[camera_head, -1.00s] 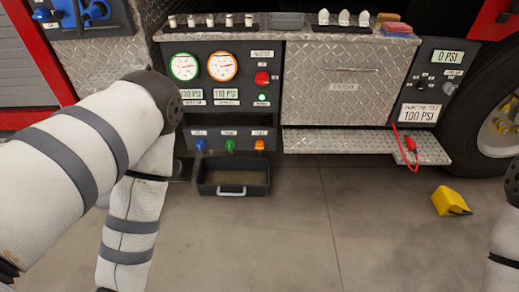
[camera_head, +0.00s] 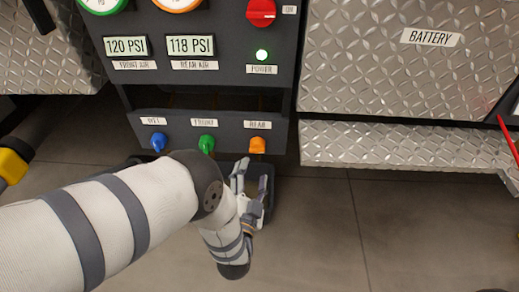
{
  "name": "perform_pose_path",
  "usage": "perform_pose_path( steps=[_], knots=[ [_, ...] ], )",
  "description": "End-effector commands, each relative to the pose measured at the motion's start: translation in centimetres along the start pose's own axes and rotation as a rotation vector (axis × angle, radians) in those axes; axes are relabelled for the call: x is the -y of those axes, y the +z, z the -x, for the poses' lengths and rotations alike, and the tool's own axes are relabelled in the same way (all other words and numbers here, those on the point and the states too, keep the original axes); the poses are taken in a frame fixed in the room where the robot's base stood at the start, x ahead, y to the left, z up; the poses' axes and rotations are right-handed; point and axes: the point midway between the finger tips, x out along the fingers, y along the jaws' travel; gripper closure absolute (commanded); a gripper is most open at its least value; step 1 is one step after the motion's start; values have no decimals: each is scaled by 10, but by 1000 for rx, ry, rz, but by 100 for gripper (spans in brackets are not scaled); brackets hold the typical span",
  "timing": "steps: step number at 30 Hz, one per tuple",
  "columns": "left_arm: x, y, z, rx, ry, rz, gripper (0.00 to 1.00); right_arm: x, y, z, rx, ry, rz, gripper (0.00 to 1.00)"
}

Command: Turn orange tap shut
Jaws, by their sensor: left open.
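The orange tap (camera_head: 257,145) sticks out of the lower dark panel under its "REAR" label, at the right end of the row. My left gripper (camera_head: 249,180) is just below the orange tap, its fingers pointing up toward the panel. It is open, with nothing visible between the fingers, and appears apart from the tap. My left arm comes in from the left and crosses below the taps. My right gripper does not show.
A green tap (camera_head: 207,144) and a blue tap (camera_head: 159,141) stand left of the orange one. A dark tray (camera_head: 270,185) lies below, mostly hidden by my arm. A metal step (camera_head: 400,146) is at right. A yellow object (camera_head: 12,163) is at far left.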

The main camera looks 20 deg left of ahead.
Motion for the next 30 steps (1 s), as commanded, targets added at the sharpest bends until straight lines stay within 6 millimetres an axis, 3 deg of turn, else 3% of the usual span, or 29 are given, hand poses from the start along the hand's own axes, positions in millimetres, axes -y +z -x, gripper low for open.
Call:
perform_pose_path(
  steps=[6, 10, 15, 22, 28, 30],
  knots=[
    [-4, 5, -56, 3, 1, 1, 44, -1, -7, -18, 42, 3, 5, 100],
    [-3, 4, -80, 3, 2, 1, 44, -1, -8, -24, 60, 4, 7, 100],
    [-2, 3, -93, 4, 4, 2, 44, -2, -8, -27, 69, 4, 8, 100],
    [0, 2, -94, 4, 4, 2, 44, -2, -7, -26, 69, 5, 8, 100],
    [-1, 2, -94, 4, 4, 2, 89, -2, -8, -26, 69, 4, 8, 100],
    [-1, 2, -94, 4, 4, 1, 92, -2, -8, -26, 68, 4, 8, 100]
  ],
)
